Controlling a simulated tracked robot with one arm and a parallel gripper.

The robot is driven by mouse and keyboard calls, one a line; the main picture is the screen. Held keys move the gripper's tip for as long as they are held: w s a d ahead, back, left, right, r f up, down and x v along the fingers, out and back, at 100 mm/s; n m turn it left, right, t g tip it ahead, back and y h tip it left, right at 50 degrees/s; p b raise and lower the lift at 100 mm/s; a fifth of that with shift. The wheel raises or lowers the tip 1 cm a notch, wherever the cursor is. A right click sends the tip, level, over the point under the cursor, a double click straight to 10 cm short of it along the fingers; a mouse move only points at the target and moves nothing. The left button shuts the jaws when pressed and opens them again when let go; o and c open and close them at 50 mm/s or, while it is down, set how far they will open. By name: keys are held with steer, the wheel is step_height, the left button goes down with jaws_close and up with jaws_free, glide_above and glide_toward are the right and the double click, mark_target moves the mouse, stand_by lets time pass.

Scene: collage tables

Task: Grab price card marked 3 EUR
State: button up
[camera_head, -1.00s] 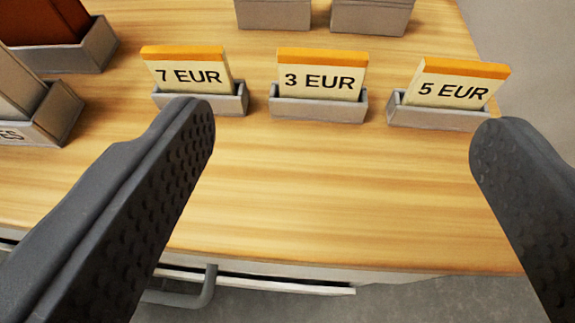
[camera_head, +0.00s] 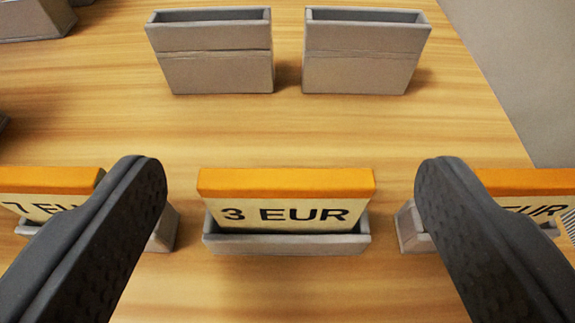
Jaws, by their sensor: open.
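The price card marked 3 EUR (camera_head: 286,200), cream with an orange top edge, stands in a small grey holder (camera_head: 286,245) at the lower middle of the view. My gripper (camera_head: 290,185) is open and empty, with one dark finger to the left of the card and the other to the right. Both fingers are apart from the card in the picture.
The 7 EUR card (camera_head: 45,180) stands at left and the 5 EUR card (camera_head: 525,182) at right, each partly hidden behind a finger. Two empty grey holders (camera_head: 215,72) (camera_head: 362,72) stand farther back. Bare wooden table (camera_head: 290,135) lies between.

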mark_target(285, 190)
steer(key=b+x, duration=0.1)
steer(key=x, duration=0.3)
steer(key=shift+w+f, duration=0.1)
steer(key=shift+w, duration=0.05)
steer(key=shift+c, duration=0.2)
steer(key=c, duration=1)
steer(key=shift+a, duration=0.1)
